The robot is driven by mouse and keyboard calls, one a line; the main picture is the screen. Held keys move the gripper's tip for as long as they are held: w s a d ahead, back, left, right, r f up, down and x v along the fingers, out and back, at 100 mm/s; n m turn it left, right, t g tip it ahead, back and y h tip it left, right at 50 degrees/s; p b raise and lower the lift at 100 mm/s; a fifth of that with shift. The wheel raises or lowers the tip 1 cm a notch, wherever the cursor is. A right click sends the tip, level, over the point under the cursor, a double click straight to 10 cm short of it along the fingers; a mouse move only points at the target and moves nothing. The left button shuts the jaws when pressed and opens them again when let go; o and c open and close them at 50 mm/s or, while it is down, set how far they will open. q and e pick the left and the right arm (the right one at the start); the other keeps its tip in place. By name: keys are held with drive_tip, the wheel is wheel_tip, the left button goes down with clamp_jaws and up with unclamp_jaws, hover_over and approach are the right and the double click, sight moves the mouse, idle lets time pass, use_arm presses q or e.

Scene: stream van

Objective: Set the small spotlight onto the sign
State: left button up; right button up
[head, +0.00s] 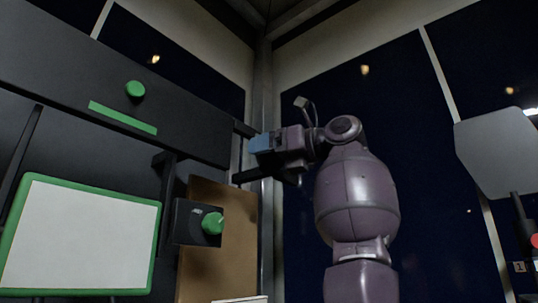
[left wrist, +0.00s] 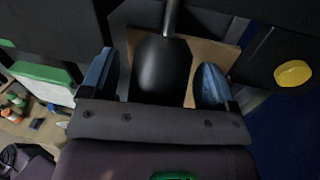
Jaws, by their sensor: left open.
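My left gripper (head: 249,152) is open in the middle of the head view, its blue-padded fingers pointing left toward a dark overhead panel. In the left wrist view a rounded black body (left wrist: 160,72) on a grey rod shows between the open fingers; it may be the small spotlight, but I cannot tell, nor whether the fingers touch it. A white board with a green frame (head: 156,240) stands at lower left in the head view. I cannot tell whether it is the sign. My right gripper is not in view.
The long dark panel (head: 60,62) carries a green knob (head: 135,89) and a green strip. A black box (head: 188,222) with a green knob is below my gripper, before a brown panel (head: 218,265). A grey plate (head: 500,150) stands at right. Dark windows lie behind.

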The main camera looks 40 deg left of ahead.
use_arm(q)
drive_tip(key=c, duration=0.9)
